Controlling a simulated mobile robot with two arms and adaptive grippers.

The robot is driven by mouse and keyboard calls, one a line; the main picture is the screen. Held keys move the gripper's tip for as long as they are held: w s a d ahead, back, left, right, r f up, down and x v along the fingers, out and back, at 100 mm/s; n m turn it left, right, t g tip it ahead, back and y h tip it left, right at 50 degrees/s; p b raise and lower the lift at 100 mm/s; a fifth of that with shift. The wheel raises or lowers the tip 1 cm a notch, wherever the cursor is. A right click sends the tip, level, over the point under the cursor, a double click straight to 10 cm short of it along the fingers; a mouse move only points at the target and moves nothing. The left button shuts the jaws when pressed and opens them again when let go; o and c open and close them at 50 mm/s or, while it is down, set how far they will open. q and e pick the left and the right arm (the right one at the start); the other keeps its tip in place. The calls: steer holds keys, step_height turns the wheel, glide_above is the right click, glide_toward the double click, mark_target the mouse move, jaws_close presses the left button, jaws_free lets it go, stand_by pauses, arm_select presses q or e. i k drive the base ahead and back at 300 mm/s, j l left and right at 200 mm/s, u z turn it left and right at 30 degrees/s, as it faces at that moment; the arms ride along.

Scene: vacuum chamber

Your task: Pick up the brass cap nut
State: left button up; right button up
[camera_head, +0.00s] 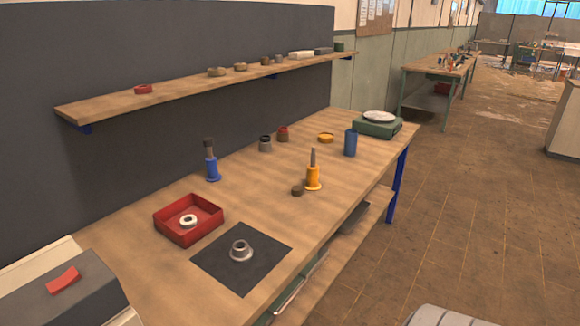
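A low, round, yellow-brass piece (326,137) lies on the workbench (240,190) towards its far end, left of a blue cylinder. It is the most brass-coloured nut-like thing in view, but it is too small to tell for sure that it is the cap nut. A small brown round piece (297,190) lies beside the foot of a yellow-orange upright tool (313,172). Neither of my grippers can be made out in the head view.
A red tray (188,232) holds a pale ring. A dark mat (215,265) bears a metal flanged ring (241,250). A blue tool (211,165), blue cylinder (350,143) and green scale (377,126) stand around. A shelf (190,86) with small parts runs along the back panel.

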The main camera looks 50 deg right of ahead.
mark_target(296, 190)
steer(key=z, duration=1.75)
